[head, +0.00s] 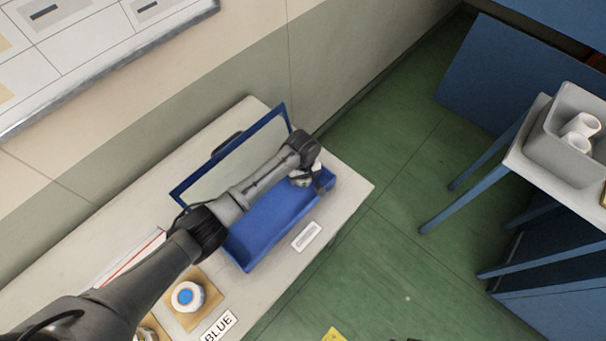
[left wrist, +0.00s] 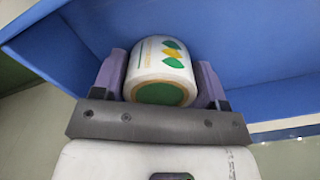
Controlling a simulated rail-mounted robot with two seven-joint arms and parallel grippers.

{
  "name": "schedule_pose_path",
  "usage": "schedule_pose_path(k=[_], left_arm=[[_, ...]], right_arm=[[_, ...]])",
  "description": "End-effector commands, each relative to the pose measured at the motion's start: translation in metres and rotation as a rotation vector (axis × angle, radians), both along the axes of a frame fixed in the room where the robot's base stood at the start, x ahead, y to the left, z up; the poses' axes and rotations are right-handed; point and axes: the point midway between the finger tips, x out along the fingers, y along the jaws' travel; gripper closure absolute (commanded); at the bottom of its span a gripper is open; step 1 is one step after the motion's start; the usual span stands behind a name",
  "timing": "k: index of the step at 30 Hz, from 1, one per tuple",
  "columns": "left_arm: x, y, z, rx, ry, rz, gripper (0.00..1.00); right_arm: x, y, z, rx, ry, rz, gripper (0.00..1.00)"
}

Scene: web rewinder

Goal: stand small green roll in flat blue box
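The small green roll (left wrist: 160,72) is white with green and yellow leaf marks and a green end. In the left wrist view it sits between the two fingers of my left gripper (left wrist: 160,80), which press on its sides. The flat blue box (head: 275,214) lies on the white table in the head view. My left gripper (head: 312,180) is over the box's right end, largely hidden by my arm. The box's blue walls also show behind the roll in the left wrist view (left wrist: 250,40). Whether the roll touches the box floor cannot be told. My right gripper is not in view.
A white roll with a blue end (head: 187,296) stands on a tan pad near a BLUE label (head: 218,326). A blue-framed panel (head: 236,152) stands along the box's back. A grey bin (head: 570,140) with white rolls is on another table, right.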

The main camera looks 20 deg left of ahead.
Motion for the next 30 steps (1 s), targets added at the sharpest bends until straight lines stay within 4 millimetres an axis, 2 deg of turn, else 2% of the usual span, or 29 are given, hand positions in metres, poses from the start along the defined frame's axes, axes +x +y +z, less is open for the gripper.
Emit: schedule_pose_path(k=[11, 14, 24, 30], left_arm=[[0.0, 0.0, 0.004, 0.0, -0.001, -0.001, 0.27], [0.0, 0.0, 0.016, -0.002, -0.001, -0.001, 0.27], [0.001, -0.001, 0.079, -0.002, -0.003, -0.002, 0.27], [0.001, -0.001, 0.107, -0.002, -0.003, -0.001, 0.27]], right_arm=[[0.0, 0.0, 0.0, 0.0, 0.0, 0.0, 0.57], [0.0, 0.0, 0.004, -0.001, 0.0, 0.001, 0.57], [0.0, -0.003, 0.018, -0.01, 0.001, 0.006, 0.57], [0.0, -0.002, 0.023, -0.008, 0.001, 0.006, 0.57]])
